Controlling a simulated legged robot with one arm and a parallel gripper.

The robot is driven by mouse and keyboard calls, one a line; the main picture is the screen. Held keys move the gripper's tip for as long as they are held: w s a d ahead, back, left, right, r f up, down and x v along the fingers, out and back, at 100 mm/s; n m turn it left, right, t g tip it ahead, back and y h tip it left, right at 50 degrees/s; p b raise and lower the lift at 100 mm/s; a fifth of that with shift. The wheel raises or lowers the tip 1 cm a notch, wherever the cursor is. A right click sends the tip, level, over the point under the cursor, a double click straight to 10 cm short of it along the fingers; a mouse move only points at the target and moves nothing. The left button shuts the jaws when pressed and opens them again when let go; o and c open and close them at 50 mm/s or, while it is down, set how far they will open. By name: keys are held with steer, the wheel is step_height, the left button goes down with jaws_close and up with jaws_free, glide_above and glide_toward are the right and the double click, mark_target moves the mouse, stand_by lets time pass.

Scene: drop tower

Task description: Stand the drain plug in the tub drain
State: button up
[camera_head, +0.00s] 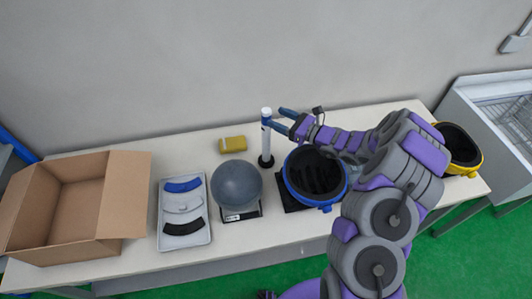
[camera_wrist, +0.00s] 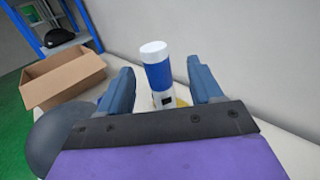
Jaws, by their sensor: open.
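I see nothing that I can clearly name as a drain plug or a tub drain. A slim white and blue cylinder (camera_head: 266,140) stands upright on a dark round base at the back middle of the table. My gripper (camera_head: 279,118) is open beside its upper part, fingers pointing left. In the wrist view the cylinder (camera_wrist: 158,72) shows between the two spread blue fingers, with visible gaps on both sides. Its lower end is partly hidden by my gripper. Whether the fingertips reach past it I cannot tell.
On the table (camera_head: 284,237) are an open cardboard box (camera_head: 122,200), a grey tray (camera_head: 199,237) with curved pieces, a grey ball (camera_head: 236,185), a yellow can (camera_head: 233,144), a blue-rimmed dark container (camera_head: 326,205) and a yellow one (camera_head: 464,171). A wall stands close behind.

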mark_target(266, 114)
steer(key=shift+s+b+x, duration=0.1)
steer(key=shift+b+x, duration=0.1)
steer(key=shift+x, duration=1.25)
steer(key=shift+s+b+x, duration=0.15)
steer(key=shift+x, duration=1.25)
jaws_close()
